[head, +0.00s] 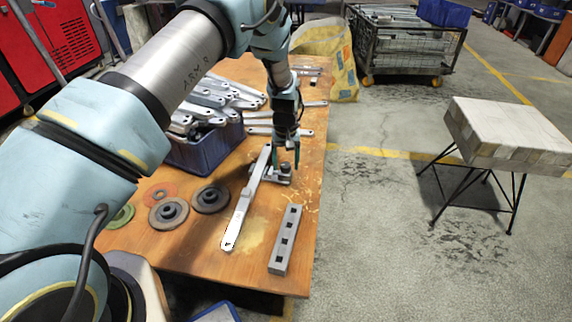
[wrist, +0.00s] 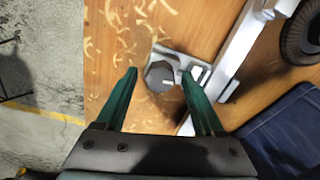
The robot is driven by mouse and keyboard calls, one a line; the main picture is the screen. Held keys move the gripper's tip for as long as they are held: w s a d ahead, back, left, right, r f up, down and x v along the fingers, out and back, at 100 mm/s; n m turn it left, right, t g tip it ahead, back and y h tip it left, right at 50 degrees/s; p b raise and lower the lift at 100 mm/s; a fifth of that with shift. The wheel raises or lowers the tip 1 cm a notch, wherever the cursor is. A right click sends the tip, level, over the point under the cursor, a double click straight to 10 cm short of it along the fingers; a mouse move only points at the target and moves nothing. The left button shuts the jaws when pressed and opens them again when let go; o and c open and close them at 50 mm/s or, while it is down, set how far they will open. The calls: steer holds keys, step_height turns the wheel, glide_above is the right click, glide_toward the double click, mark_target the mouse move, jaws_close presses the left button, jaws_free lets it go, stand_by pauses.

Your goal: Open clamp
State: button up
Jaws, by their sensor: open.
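The clamp (head: 283,179) is a small metal fixture with a dark round knob, mounted on the wooden table (head: 200,250) beside a long galvanized bracket (head: 240,215). In the wrist view the clamp's grey knob (wrist: 158,74) and metal plate (wrist: 197,70) show between and just beyond my fingertips. The bracket (wrist: 240,45) runs diagonally right of the clamp there. My gripper (head: 286,163) points down over the clamp, and its two green fingers are apart with nothing held. It also shows in the wrist view (wrist: 160,75). I cannot tell whether the fingers touch the knob.
A grey bar with square holes (head: 286,240) lies near the table's right edge. A blue bin (head: 205,152) heaped with brackets stands to the left. Dark discs (head: 168,213) lie in front of it. A stool (head: 510,130) stands on open floor at right.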

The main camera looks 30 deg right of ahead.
stand_by(0.3)
steer(key=m, duration=0.4)
steer(key=shift+m, duration=0.3)
steer(key=m, duration=1.3)
jaws_close()
